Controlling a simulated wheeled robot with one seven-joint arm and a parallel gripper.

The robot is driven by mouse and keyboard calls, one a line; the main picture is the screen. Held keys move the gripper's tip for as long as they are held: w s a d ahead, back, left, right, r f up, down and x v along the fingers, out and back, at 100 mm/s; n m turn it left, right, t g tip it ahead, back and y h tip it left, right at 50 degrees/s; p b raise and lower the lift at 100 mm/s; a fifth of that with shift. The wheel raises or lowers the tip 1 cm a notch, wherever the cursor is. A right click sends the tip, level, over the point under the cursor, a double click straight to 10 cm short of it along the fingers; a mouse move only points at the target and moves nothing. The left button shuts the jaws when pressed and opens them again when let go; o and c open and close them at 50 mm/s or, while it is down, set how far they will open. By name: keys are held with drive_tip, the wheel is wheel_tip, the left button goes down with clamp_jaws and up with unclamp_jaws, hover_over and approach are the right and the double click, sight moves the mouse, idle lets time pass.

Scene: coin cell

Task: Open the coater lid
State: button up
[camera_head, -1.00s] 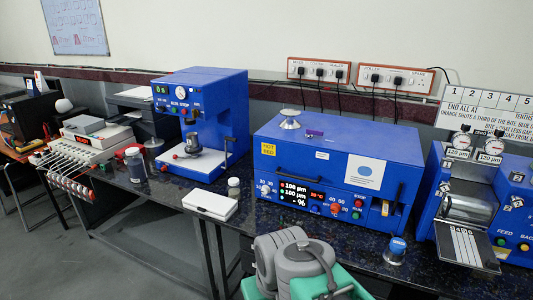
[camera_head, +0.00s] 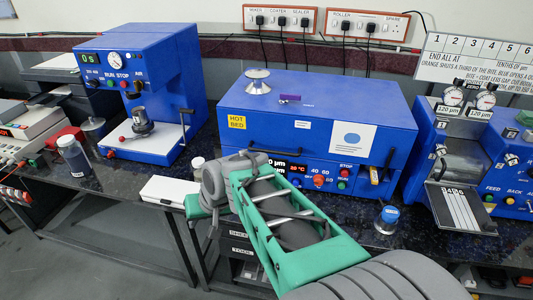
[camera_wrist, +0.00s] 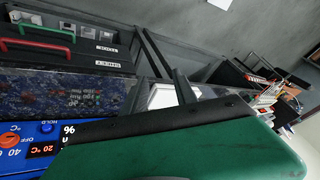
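The coater (camera_head: 310,120) is a blue box with a yellow HOT BED label, a front display and buttons. Its lid (camera_head: 345,97) is the flat blue top, lying down and closed. A metal knob (camera_head: 258,82) and a small purple piece (camera_head: 290,98) are on the lid.
A blue press (camera_head: 150,85) stands to the left and a roller machine (camera_head: 470,160) to the right. Drawers with red and green handles (camera_wrist: 40,28) show in the wrist view.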

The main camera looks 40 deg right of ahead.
drive_tip(key=w+d+f+m+t, duration=0.2)
drive_tip(key=w+d+m+t, duration=0.35)
drive_tip(key=d, duration=0.65)
drive_tip(key=m+t+h+b, duration=0.1)
drive_tip(key=m+t+h, duration=0.3)
drive_tip(key=m, duration=0.8)
approach(276, 153)
drive_tip(key=w+d+f+t, duration=0.1)
drive_tip(key=w+f, duration=0.1)
drive_tip(key=w, duration=0.1)
drive_tip(key=shift+y, duration=0.3)
drive_tip(key=x, duration=0.7)
drive_tip(key=shift+w+r+p, duration=0.2)
drive_tip(key=shift+w+p, duration=0.15)
drive_tip(key=shift+w, duration=0.05)
drive_tip(key=shift+c, duration=0.2)
clamp_jaws()
